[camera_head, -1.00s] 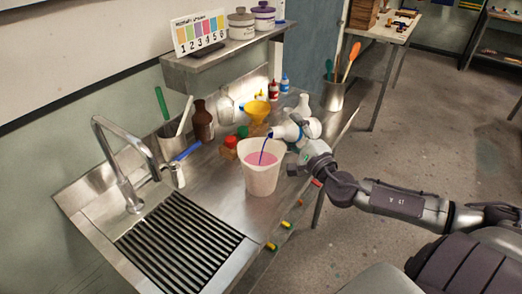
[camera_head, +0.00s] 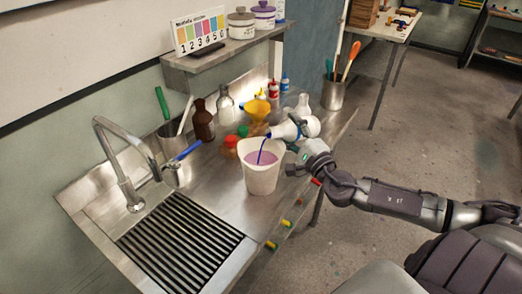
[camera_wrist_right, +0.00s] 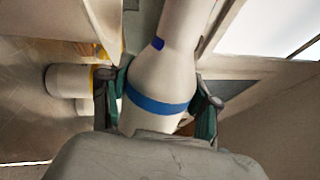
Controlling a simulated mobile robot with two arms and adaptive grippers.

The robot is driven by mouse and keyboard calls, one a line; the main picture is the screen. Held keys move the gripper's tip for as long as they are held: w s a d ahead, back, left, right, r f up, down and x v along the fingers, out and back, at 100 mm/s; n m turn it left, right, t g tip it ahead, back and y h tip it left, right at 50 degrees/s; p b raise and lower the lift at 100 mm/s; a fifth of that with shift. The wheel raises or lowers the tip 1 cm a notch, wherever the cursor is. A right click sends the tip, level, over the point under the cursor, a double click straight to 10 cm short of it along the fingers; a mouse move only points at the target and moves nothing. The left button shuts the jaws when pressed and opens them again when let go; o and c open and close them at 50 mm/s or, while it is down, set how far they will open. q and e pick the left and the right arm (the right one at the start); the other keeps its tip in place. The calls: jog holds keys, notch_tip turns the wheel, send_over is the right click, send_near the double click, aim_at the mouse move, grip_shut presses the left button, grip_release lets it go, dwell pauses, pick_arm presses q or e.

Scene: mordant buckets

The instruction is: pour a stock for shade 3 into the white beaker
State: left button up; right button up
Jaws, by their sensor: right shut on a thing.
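The white beaker (camera_head: 260,176) stands upright on the steel counter. Pinkish-purple liquid (camera_head: 264,158) shows inside it. My right gripper (camera_head: 306,146) is shut on a white bottle with a blue band (camera_head: 284,131), tilted with its mouth over the beaker. A dark blue stream (camera_head: 262,150) falls from the mouth into the beaker. In the right wrist view the fingers grip both sides of the bottle (camera_wrist_right: 155,85) at its blue band. The shade card (camera_head: 200,31), with numbered colour patches, stands on the shelf. My left gripper is not in view.
Red and green capped jars (camera_head: 230,145), a yellow funnel (camera_head: 257,110) and a brown bottle (camera_head: 203,122) stand close behind the beaker. A white flask (camera_head: 302,105) is behind the gripper. The sink with its tap (camera_head: 125,160) and a drain grate (camera_head: 180,243) lie left.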

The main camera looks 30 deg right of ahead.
jog(key=shift+a+r+n+p, duration=0.2)
jog(key=shift+n+p, duration=0.1)
dwell(0.9)
